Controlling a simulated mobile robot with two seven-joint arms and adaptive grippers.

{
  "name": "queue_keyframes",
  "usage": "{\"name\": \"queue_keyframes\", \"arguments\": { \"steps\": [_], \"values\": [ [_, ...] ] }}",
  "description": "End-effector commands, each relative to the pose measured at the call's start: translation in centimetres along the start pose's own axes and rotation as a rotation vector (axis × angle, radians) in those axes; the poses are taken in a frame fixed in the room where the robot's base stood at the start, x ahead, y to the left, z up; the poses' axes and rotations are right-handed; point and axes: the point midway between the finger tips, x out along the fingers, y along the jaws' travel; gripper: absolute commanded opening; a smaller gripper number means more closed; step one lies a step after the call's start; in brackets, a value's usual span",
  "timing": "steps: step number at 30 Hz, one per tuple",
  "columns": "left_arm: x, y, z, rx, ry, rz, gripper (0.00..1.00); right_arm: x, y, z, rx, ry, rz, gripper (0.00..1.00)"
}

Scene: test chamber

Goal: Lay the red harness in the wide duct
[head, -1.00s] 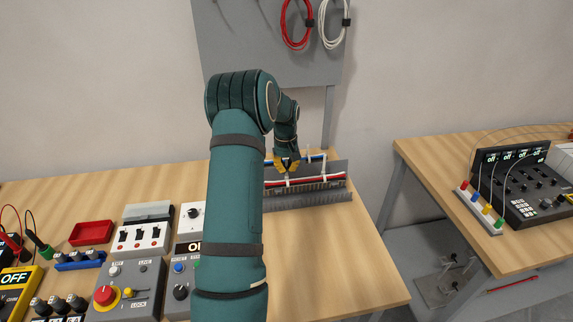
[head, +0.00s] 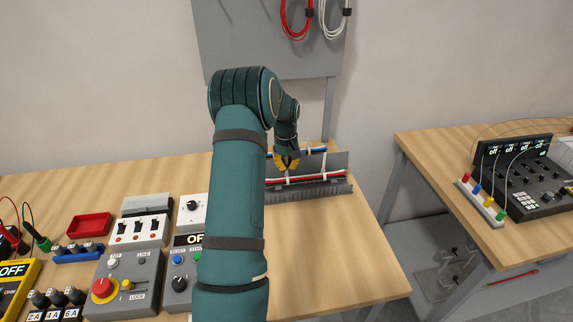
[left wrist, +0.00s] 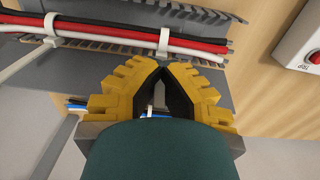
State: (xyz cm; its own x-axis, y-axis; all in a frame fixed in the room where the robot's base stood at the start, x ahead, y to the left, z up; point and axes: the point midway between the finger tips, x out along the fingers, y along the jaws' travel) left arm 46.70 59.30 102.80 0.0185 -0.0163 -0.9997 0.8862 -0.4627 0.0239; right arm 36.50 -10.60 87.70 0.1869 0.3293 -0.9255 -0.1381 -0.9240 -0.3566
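The red harness (head: 312,177), a bundle of red, black and white wires with white ties, runs lengthwise along the grey slotted duct (head: 328,190) near the bench's back edge. In the left wrist view the harness (left wrist: 105,32) lies between rows of slotted teeth; I cannot tell how deep it sits. My left gripper (head: 287,166) is above it, pointing down. My right gripper is not in view.
A blue harness (head: 314,151) lies behind the red one. Red and white cable loops (head: 296,15) hang on the grey back panel. Switch boxes and a red tray (head: 90,226) fill the bench's left. The front right of the bench is clear. A second bench stands right.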

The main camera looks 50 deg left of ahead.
Motion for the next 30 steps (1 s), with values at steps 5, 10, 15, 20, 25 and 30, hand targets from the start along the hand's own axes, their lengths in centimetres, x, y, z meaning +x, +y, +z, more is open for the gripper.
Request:
{"name": "queue_keyframes", "arguments": {
  "steps": [5, 10, 15, 20, 25, 30],
  "values": [
    [0.0, 0.0, 0.0, 0.0, 0.001, 0.0, 0.0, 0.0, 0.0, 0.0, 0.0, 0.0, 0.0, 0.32],
    [0.3, 0.0, 0.0, 0.0, 0.001, 0.0, 0.0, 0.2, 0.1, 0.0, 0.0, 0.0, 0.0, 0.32],
    [0.6, 0.0, 0.0, 0.0, 0.0, 0.0, 0.0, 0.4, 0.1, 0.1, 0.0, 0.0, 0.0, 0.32],
    [0.9, -0.1, 0.0, 0.0, 0.0, 0.0, 0.0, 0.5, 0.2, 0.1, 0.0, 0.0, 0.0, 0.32],
    [1.2, -0.1, 0.0, 0.0, 0.0, 0.0, 0.0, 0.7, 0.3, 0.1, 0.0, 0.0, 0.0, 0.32],
    [1.5, -0.1, 0.0, 0.0, 0.0, 0.0, 0.0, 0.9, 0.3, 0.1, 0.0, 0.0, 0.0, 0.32]
  ]
}}
